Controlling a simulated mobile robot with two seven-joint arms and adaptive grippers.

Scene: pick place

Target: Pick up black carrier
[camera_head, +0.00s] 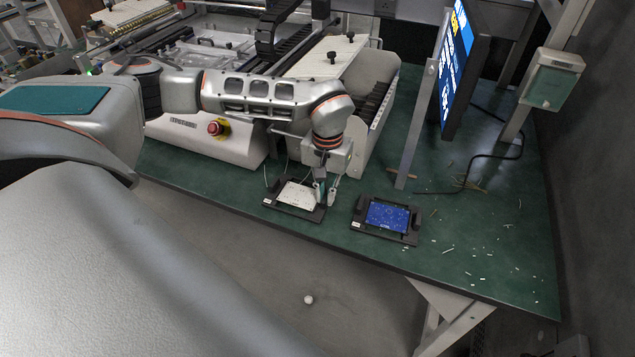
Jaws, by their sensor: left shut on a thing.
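Two black carriers stand side by side on the green table. The left black carrier (270,202) bears a white board (297,195). The right black carrier (400,237) bears a blue circuit board (387,216). My left gripper (325,198) points down at the right end of the left carrier and is shut on that end. Its fingers partly hide this end. I cannot tell whether the carrier is off the table. The right carrier is apart from the gripper, to its right. My right gripper is not in view.
A machine with a red stop button (217,128) stands behind the carriers. A screen (457,65) on a post (415,130) rises behind the right carrier. Small scraps (470,245) litter the green table (500,210) at right. The table's front edge is close to the carriers.

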